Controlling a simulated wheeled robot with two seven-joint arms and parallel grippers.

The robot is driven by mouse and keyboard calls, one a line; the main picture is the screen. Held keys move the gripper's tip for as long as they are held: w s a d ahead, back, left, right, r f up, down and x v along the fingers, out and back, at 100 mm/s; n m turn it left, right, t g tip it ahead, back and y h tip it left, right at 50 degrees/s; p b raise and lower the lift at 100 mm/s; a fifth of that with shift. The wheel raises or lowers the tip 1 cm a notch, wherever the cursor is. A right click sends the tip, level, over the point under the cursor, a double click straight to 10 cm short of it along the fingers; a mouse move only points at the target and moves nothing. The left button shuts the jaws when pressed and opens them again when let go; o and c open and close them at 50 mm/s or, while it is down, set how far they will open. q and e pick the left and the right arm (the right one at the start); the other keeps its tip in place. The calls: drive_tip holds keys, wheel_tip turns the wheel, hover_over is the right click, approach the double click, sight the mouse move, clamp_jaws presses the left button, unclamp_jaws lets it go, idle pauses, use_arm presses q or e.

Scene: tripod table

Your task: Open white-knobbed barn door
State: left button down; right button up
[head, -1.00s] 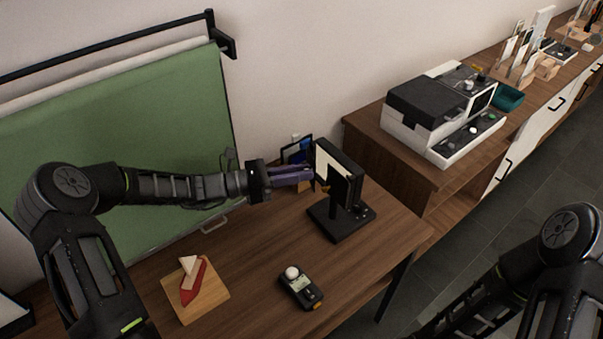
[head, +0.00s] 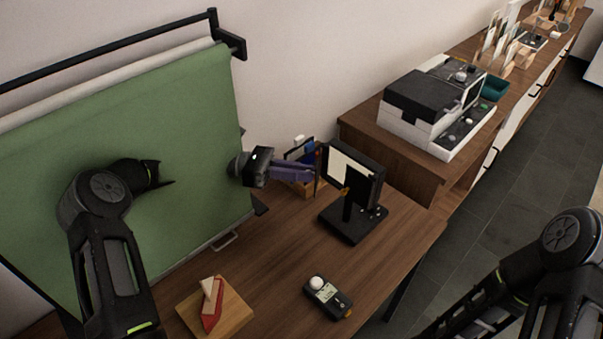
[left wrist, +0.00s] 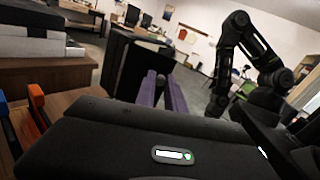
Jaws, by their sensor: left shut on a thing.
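A small black panel light (head: 362,178) with a pale face stands on a black base (head: 350,224) on the wooden table. A thin dark barn door (head: 318,170) shows edge-on at its left side. My left gripper (head: 312,171), with purple fingers, reaches in from the left and is shut on this barn door at the fingertips. The fingers also show in the left wrist view (left wrist: 162,92), beside the dark back of a panel. The white knob cannot be made out clearly. Only links of my right arm show; its gripper is out of view.
A green backdrop (head: 190,150) hangs at the left behind my left arm. A light meter (head: 328,297) and a wooden board (head: 238,318) with a red and white piece lie in front. A wooden cabinet (head: 400,158) carries a black and white machine (head: 430,105).

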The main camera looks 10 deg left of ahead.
use_arm(q)
drive_tip(key=c, duration=1.4)
unclamp_jaws()
drive_tip(key=shift+s+d+n+t, duration=0.15)
drive_tip(key=shift+n+t, duration=0.15)
drive_tip(key=shift+t, duration=0.2)
